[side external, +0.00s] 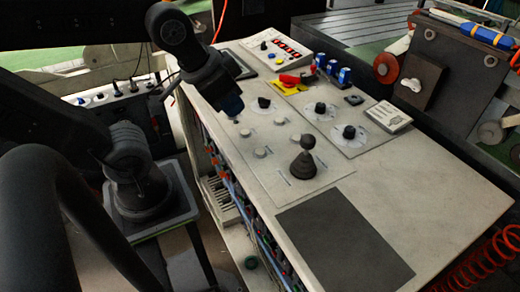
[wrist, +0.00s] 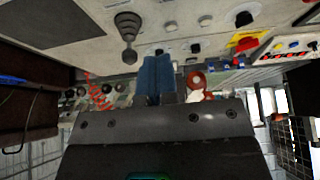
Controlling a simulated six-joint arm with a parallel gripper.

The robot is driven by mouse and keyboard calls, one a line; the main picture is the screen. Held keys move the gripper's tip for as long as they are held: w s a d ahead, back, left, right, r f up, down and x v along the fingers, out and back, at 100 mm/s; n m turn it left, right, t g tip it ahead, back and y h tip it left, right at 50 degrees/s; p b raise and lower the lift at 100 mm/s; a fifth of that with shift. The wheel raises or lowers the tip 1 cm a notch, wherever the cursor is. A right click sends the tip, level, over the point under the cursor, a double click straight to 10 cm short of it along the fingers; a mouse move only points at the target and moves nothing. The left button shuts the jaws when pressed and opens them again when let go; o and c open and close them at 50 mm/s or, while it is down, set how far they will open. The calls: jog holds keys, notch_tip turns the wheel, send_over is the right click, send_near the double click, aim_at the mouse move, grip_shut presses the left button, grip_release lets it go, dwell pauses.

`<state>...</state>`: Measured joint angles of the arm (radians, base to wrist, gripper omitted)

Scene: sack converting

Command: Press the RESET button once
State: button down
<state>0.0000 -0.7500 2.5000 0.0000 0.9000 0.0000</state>
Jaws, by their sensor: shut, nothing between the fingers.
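My gripper (side external: 232,108) hangs over the left edge of the pale control panel, its blue fingers pointing down and close together with nothing held. In the wrist view the shut blue fingers (wrist: 157,72) stand in the middle. Several pale round buttons sit on the panel near a black joystick (side external: 303,160): one at the back (side external: 279,121), one near the left edge (side external: 246,132), one in front (side external: 261,152) and one beside the joystick (side external: 296,138). Their labels are too small to read, so I cannot tell which is RESET. The fingertips appear above and apart from the buttons.
Black rotary knobs (side external: 320,108) on white dials stand to the right. Behind are a red handle on a yellow plate (side external: 288,84), blue-topped switches (side external: 332,67) and a button box (side external: 275,50). A dark flat mat (side external: 344,245) covers the front; the right front surface is clear.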

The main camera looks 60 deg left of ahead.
dwell(0.7)
jog(key=n+g+y, duration=0.2)
jog(key=n+y, duration=0.2)
jog(key=y, duration=0.4)
send_over(262, 152)
jog(key=shift+f, duration=1.5)
jog(key=shift+f, duration=0.1)
jog(key=shift+f, duration=4.35)
jog(key=shift+f, duration=0.1)
jog(key=shift+f, duration=0.3)
